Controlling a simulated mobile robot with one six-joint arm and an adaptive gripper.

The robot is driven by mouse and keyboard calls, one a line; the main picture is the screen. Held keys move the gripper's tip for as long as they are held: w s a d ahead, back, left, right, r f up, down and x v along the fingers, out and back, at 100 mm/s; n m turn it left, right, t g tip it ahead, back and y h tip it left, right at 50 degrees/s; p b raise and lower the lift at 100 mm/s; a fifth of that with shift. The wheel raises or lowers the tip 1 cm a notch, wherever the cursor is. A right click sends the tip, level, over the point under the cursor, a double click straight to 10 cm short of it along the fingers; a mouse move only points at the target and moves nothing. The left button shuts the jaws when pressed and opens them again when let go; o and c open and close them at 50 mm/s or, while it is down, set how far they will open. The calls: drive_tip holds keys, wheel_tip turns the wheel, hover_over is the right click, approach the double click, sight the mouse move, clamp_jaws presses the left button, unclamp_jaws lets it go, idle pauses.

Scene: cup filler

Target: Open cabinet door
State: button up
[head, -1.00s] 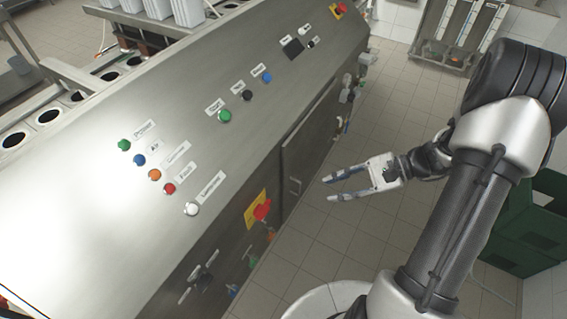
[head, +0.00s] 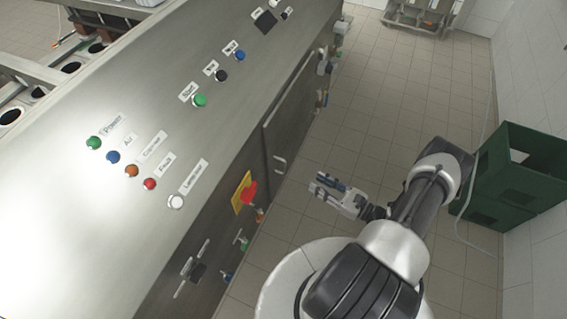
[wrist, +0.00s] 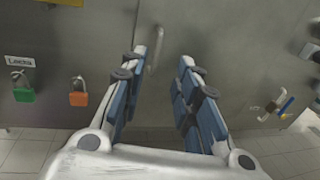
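The cabinet door (head: 300,120) is a grey metal panel on the side of the machine, and it is shut. Its bar handle (head: 280,164) is near the door's lower left edge in the head view. My gripper (head: 322,183) is open and empty, to the right of the handle and apart from it. In the wrist view the handle (wrist: 154,50) stands upright ahead, between the two fingers but closer to the left fingertip. The fingers of my gripper (wrist: 164,58) point at the door (wrist: 215,35). The exact distance to the handle is hard to tell.
A red emergency knob (head: 249,192) sticks out left of the handle. Green (wrist: 24,95) and orange (wrist: 79,98) padlocks hang on the neighbouring panel. Fittings (head: 325,65) stick out past the door's far end. Green crates (head: 515,175) stand at the right. Tiled floor (head: 375,110) is free in front.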

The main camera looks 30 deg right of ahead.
sight(285, 162)
drive_tip(key=b+x, duration=0.1)
drive_tip(key=x, duration=1.3)
drive_tip(key=shift+w+a+b, duration=0.15)
drive_tip(key=shift+w+b, duration=0.2)
drive_tip(key=shift+c, duration=0.4)
drive_tip(key=c, duration=0.5)
clamp_jaws()
